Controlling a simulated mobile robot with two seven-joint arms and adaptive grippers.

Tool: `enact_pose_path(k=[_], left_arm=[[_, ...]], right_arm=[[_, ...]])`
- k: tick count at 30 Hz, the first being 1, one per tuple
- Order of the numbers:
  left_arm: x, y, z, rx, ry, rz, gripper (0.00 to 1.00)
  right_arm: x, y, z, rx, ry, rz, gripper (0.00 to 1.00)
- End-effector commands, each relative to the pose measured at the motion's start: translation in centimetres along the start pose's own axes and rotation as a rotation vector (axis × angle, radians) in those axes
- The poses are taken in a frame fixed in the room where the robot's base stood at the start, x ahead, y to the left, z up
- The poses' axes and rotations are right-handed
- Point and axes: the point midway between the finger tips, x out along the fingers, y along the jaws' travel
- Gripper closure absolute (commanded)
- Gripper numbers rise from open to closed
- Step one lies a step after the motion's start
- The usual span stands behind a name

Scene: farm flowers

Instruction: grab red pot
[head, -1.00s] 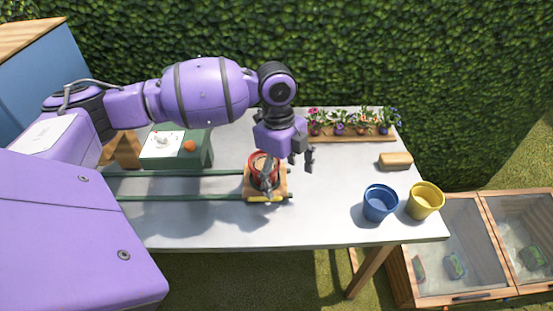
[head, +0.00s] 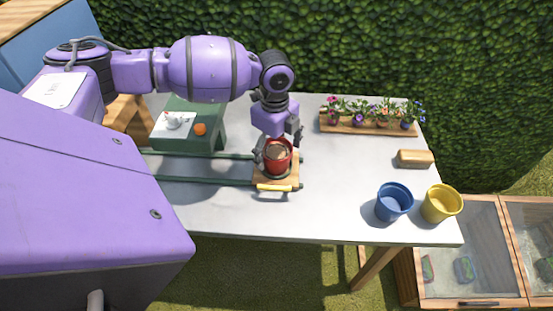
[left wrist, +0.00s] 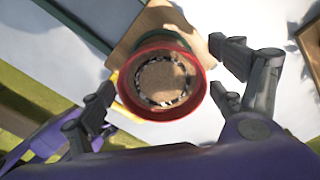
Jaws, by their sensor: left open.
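The red pot (head: 279,160) stands upright on a small wooden board on the table. From above it shows a round brown surface inside a red rim, and it also shows in the left wrist view (left wrist: 160,51). My left gripper (head: 277,146) is open at the pot, with one finger on each side of it. In the left wrist view the fingers (left wrist: 165,92) stand apart on both sides of the rim, nearer the camera than the pot. Whether a finger touches the pot I cannot tell. My right gripper is not in view.
The wooden board (head: 262,176) with a yellow front strip sits on green rails (head: 205,181). A blue pot (head: 393,203) and a yellow pot (head: 441,205) stand at the right. A flower tray (head: 365,127) and a tan block (head: 415,159) are behind. The table front is clear.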

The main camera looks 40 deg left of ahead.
Motion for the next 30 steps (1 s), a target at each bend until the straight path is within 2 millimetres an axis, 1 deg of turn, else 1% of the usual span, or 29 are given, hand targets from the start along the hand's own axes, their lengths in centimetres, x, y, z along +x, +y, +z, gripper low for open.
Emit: enact_pose_path(k=[4, 5, 15, 17, 18, 26, 30], left_arm=[[-0.1, -0.1, 0.0, 0.000, 0.000, -0.002, 0.14], [-0.1, 0.0, 0.0, 0.000, 0.000, -0.002, 0.15], [-0.1, 0.0, 0.0, 0.000, 0.000, -0.001, 0.59], [-0.1, 0.0, 0.0, -0.001, -0.001, -0.001, 0.67], [-0.1, -0.1, 0.0, 0.000, 0.000, -0.002, 0.70], [-0.3, -0.1, 0.0, -0.001, -0.001, -0.003, 0.70], [-1.2, -0.1, 0.1, -0.001, -0.001, -0.005, 0.70]], right_arm=[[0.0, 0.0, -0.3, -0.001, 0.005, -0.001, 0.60], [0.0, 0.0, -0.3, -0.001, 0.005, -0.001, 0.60], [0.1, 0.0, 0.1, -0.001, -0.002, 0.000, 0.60], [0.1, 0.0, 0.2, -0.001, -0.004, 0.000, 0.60], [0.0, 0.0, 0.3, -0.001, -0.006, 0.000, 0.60], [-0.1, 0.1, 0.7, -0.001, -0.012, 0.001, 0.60], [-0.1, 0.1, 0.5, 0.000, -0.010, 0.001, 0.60]])
